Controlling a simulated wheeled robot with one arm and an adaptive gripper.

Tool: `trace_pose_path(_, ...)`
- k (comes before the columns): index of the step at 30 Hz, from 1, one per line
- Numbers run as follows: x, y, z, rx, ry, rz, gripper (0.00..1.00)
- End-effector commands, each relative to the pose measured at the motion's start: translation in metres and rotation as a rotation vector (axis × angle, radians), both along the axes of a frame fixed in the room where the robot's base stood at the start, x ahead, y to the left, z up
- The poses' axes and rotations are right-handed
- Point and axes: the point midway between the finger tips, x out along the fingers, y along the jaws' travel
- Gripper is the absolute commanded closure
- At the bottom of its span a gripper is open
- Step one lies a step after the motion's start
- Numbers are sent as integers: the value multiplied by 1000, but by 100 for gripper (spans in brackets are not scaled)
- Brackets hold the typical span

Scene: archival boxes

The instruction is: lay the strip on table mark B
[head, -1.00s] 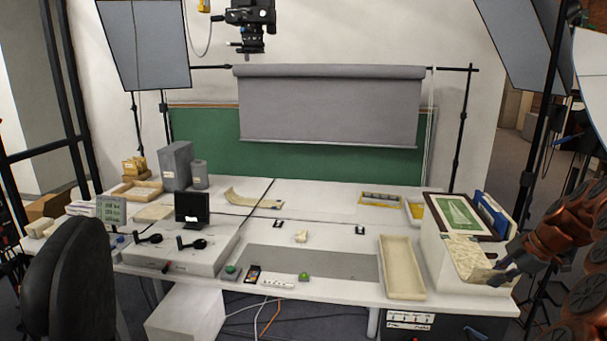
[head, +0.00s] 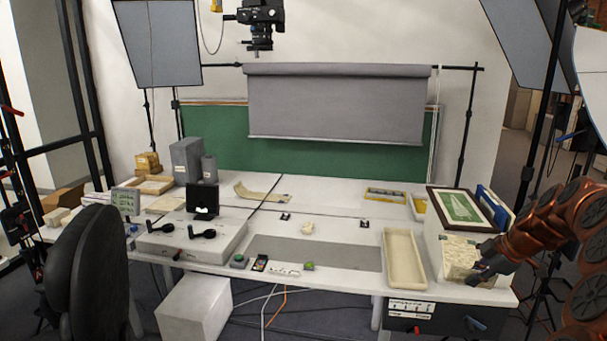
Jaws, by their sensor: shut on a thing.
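My gripper (head: 480,269) is at the right, low beside the front of the white box at the table's right end. Its dark fingers are shut on a small pale thing, mostly hidden, which I cannot identify for sure as the strip. A cream, patterned piece (head: 458,253) lies right behind the fingers. A long, curled cream strip (head: 262,194) lies on the back left of the table.
A long cream tray (head: 404,258) stands left of the white box (head: 436,258). A framed green picture (head: 461,208) is on that box. A small pale object (head: 307,229) lies between the marks. A grey mat (head: 320,253) covers the front middle. A black chair (head: 88,270) stands front left.

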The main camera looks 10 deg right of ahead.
Motion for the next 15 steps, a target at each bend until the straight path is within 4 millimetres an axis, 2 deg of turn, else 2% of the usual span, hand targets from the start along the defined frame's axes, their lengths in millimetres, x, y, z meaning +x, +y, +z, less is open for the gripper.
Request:
trace_pose_path(9,38,81,-41,0,4,-166,100)
trace_pose_path(15,55,139,-73,-4,2,-313,100)
